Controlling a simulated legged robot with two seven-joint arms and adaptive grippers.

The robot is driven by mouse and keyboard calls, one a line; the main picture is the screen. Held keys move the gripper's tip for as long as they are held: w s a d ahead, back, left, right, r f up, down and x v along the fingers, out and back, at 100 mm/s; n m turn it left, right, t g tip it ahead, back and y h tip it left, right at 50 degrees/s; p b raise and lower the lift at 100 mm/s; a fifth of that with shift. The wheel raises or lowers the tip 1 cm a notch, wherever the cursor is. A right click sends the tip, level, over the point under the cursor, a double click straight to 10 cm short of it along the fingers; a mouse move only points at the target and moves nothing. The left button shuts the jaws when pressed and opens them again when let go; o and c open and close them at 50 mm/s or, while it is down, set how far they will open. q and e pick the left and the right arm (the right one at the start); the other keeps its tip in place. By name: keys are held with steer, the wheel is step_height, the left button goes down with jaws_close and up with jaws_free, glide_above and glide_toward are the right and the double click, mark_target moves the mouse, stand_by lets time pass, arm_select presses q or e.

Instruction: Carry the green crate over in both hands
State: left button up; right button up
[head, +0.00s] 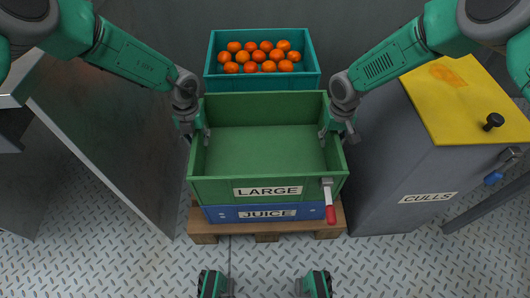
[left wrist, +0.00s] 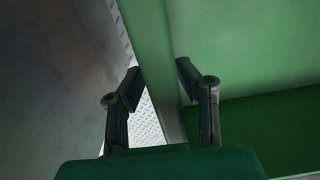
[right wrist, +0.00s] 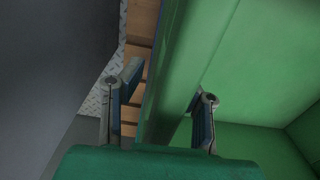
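The green crate (head: 265,190), labelled LARGE, is empty inside and sits level on a blue crate (head: 225,214) labelled JUICE. My left gripper (head: 196,132) is at the crate's left wall, one finger outside and one inside. In the left wrist view the fingers (left wrist: 158,82) stand apart on either side of the green wall (left wrist: 150,40). My right gripper (head: 335,132) straddles the right wall the same way. In the right wrist view its fingers (right wrist: 165,85) are apart, with gaps beside the wall (right wrist: 172,50). Firm contact is not visible at either side.
A wooden pallet (head: 203,228) lies under the blue crate. A teal crate of oranges (head: 222,84) stands behind. A grey cabinet labelled CULLS (head: 400,170) is close right; a metal panel (head: 110,130) is left.

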arm_select(q)
steer(key=shift+d, duration=0.1)
arm_select(e)
steer(key=shift+d, duration=0.15)
arm_select(q)
steer(key=shift+d, duration=0.1)
steer(key=shift+c, duration=0.8)
arm_select(e)
steer(key=shift+c, duration=0.8)
arm_select(q)
jaws_close()
arm_select(e)
steer(key=shift+d, duration=0.1)
jaws_close()
arm_select(q)
steer(key=shift+r, duration=0.2)
arm_select(e)
steer(key=shift+r, duration=0.15)
